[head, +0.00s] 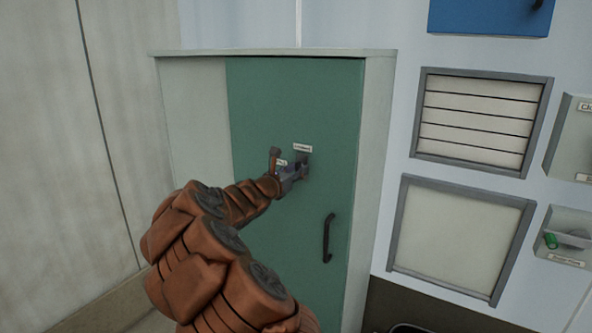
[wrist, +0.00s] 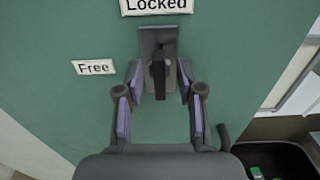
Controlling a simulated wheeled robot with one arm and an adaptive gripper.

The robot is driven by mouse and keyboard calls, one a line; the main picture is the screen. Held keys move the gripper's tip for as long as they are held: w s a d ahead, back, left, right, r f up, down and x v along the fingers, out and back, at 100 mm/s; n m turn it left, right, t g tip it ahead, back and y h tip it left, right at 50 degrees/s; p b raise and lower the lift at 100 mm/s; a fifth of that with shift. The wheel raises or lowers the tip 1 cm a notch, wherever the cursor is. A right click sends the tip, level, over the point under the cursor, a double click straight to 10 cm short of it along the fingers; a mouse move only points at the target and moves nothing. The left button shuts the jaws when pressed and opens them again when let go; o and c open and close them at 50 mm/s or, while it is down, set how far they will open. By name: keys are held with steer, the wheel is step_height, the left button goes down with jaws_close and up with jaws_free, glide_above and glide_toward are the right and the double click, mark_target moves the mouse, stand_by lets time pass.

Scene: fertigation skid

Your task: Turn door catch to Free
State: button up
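The door catch (wrist: 160,72) is a dark upright lever on a grey backing plate on the green cabinet door (head: 290,90). In the wrist view it lines up with the "Locked" label (wrist: 156,5) above it. The "Free" label (wrist: 94,68) is to its left. My gripper (wrist: 160,82) is at the catch, with one purple-padded finger on each side of the lever. Gaps show between the lever and both fingers, so the gripper is open around it. In the head view my gripper (head: 291,177) partly covers the catch and the "Free" label.
A dark door handle (head: 328,238) is below and right of the catch. Wall frames (head: 415,120) and small bins (head: 565,240) are to the right of the cabinet. A dark bin (wrist: 275,155) shows at the wrist view's lower right.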

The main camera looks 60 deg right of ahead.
steer(key=shift+d, duration=0.1)
steer(key=shift+c, duration=0.3)
jaws_close()
steer(key=shift+f+b, duration=0.1)
steer(key=shift+b, duration=0.45)
steer(key=m+b, duration=0.6)
steer(key=b, duration=0.1)
steer(key=m+b, duration=0.6)
steer(key=b, duration=0.2)
steer(key=m+b, duration=0.5)
steer(key=b, duration=0.3)
steer(key=shift+s+f+m, duration=0.2)
steer(key=shift+f+m, duration=0.1)
steer(key=shift+m, duration=0.1)
steer(key=shift+r, duration=0.15)
